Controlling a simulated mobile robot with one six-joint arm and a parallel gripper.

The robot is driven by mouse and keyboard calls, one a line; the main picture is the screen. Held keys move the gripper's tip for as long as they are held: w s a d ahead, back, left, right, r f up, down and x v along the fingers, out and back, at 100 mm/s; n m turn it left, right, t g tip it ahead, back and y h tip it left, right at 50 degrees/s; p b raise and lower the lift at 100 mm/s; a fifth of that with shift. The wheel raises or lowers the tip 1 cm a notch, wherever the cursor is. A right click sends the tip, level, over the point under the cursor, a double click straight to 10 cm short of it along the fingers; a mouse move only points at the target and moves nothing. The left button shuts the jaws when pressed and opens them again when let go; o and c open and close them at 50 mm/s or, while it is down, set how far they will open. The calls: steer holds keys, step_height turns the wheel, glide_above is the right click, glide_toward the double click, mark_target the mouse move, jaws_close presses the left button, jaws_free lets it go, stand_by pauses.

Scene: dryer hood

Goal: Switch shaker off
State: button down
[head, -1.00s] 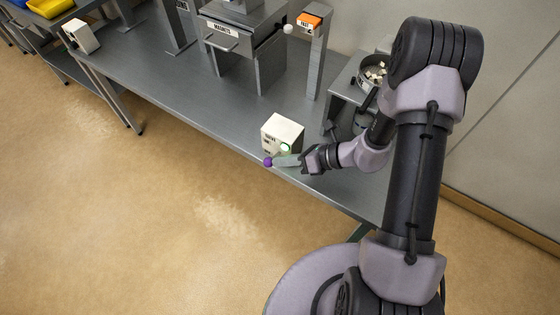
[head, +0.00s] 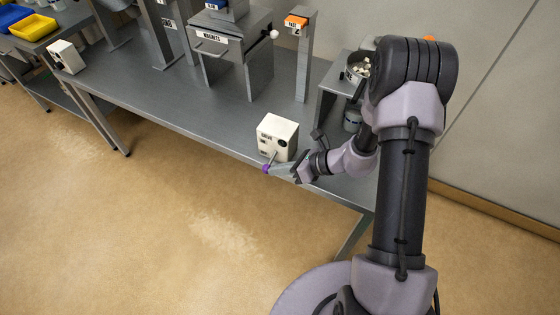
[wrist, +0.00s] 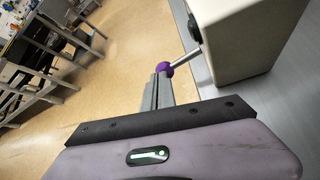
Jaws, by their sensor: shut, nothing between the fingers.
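A white control box (head: 278,136) stands at the front edge of the steel bench, with a label that seems to read DRIVE. A metal lever (head: 272,158) with a purple knob (head: 266,169) sticks out of its front. A small round lamp on its face looks dark. My gripper (head: 275,170) is shut and empty, its fingertips at the knob. In the wrist view the knob (wrist: 165,68) sits right at my fingertips (wrist: 161,78), seemingly touching them, with the lever (wrist: 189,56) running back to the box (wrist: 236,42).
A magnets unit (head: 218,43) and an orange-topped post (head: 301,58) stand behind on the bench (head: 190,105). A sieve-like pan (head: 355,72) of pale pieces is partly hidden by my arm. Another white box (head: 66,57) is far left. Open floor lies in front.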

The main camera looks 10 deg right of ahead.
steer(key=shift+f, duration=0.15)
steer(key=shift+a+r+p, duration=0.1)
steer(key=shift+r+p, duration=0.5)
steer(key=shift+r, duration=0.2)
steer(key=s+d+r+p, duration=0.5)
steer(key=s+d+r, duration=0.2)
steer(key=s, duration=0.2)
steer(key=shift+d+r, duration=0.35)
